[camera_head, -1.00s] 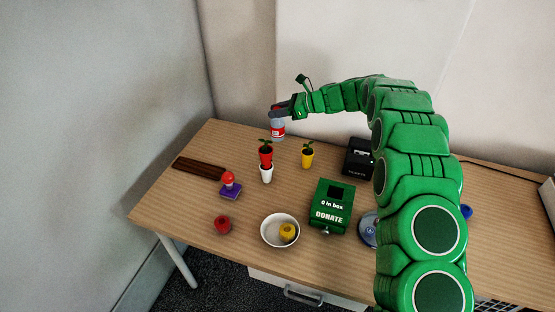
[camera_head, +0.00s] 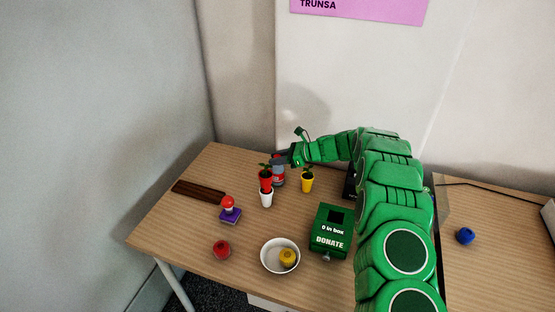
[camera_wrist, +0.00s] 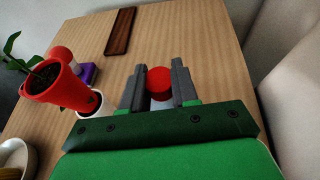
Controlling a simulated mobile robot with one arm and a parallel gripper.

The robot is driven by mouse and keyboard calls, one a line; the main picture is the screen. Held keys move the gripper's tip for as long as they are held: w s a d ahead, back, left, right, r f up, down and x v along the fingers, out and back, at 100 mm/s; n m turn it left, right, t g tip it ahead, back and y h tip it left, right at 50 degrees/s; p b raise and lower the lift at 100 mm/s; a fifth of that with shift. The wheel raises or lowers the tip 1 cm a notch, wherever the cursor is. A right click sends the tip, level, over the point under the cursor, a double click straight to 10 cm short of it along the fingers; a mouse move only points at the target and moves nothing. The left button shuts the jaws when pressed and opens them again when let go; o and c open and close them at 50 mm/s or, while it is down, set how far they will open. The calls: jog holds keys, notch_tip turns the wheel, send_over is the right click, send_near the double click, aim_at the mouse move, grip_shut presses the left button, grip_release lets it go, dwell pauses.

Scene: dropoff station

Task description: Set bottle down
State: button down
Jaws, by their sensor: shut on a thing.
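In the wrist view, the bottle's red cap (camera_wrist: 159,80) shows between the two grey fingers of my gripper (camera_wrist: 159,88). The bottle's base is partly hidden behind the plant, so I cannot tell for sure whether it touches the table.
A red plant pot over a white cup (camera_head: 266,198) stands close in front. A yellow plant pot (camera_head: 307,184) is to the right.

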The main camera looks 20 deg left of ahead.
jog(key=shift+f, duration=0.3)
jog(key=c, duration=0.9)
grip_release()
jog(key=shift+o, duration=0.2)
jog(key=shift+r, duration=0.15)
jog(key=shift+w+d+r, duration=0.1)
jog(key=shift+d+r, duration=0.05)
jog(key=shift+d, duration=0.15)
jog(key=v, duration=1.1)
jog(key=shift+d+r, duration=0.1)
jog(key=shift+d, duration=0.05)
